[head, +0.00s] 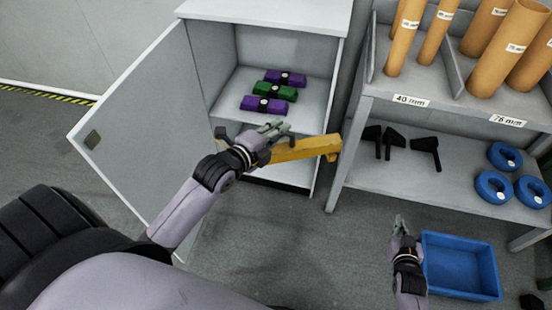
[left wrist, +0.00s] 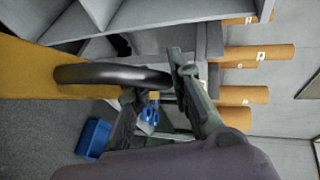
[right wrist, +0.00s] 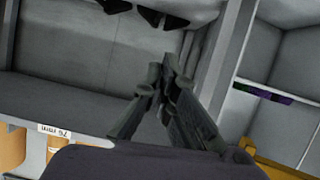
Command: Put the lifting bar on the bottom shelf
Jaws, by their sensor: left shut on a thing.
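The lifting bar (head: 305,149) is a yellow beam with a dark handle. My left gripper (head: 272,131) is shut on its handle (left wrist: 110,74) and holds it in the air before the open cabinet (head: 262,13). The yellow beam (left wrist: 35,100) fills the left of the left wrist view; its far end shows at the lower right of the right wrist view (right wrist: 280,163). The cabinet's lower level (head: 285,173) is partly hidden behind the bar. My right gripper (head: 399,225) is empty, its fingertips together, in front of the rack and left of the blue bin.
The cabinet door (head: 135,120) stands open at left. Purple and green blocks (head: 273,91) lie on the cabinet's upper shelf. The rack's lower shelf (head: 440,190) carries black tools and blue rings (head: 493,187); cardboard tubes (head: 405,35) stand above. A blue bin (head: 460,265) is on the floor.

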